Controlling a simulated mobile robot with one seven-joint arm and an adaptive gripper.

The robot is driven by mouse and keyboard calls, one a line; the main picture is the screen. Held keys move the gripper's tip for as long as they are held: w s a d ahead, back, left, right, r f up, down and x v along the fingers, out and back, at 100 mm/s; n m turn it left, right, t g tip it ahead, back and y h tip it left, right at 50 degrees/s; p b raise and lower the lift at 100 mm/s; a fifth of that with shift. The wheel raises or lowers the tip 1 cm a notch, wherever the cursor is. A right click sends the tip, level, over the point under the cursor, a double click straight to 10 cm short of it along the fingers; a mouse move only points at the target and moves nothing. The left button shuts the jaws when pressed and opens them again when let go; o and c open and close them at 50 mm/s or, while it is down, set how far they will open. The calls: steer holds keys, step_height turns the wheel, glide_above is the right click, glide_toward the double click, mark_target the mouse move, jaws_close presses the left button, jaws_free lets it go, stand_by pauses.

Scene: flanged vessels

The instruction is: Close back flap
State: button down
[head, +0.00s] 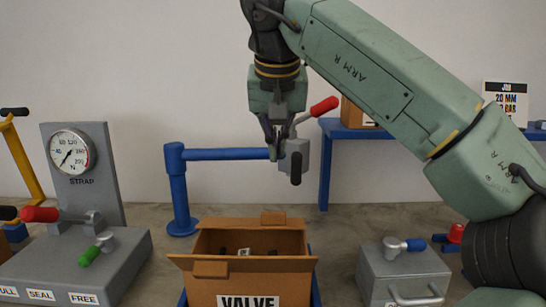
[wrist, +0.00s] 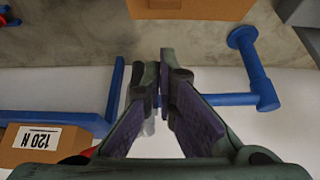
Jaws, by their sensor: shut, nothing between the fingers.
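The open cardboard box (head: 265,285), labelled VALVE, stands at the bottom middle of the head view with its top open and small dark and white items inside. Its back flap (head: 228,224) shows as the far upper panel, with a small tab on its top edge, and appears raised. The fold line is not clear. In the wrist view a cardboard panel of the box (wrist: 205,10) shows at the top edge. My gripper (head: 274,152) points down above and beyond the box, apart from it. Its fingertips (wrist: 164,75) are together and empty.
A blue post with a side arm (head: 180,190) stands behind the box. A grey tool with a red handle (head: 297,150) hangs close beside my gripper. A gauge stand (head: 85,175) is at left, a grey block (head: 400,270) at right, a blue table (head: 350,131) behind.

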steer(key=x, duration=0.3)
steer(key=s+x, duration=0.1)
steer(key=x, duration=0.2)
steer(key=s+f+x, duration=0.1)
steer(key=x, duration=0.3)
steer(key=shift+w+f, duration=0.1)
steer(key=shift+w, duration=0.05)
steer(key=shift+f+p, duration=0.3)
steer(key=shift+f, duration=0.2)
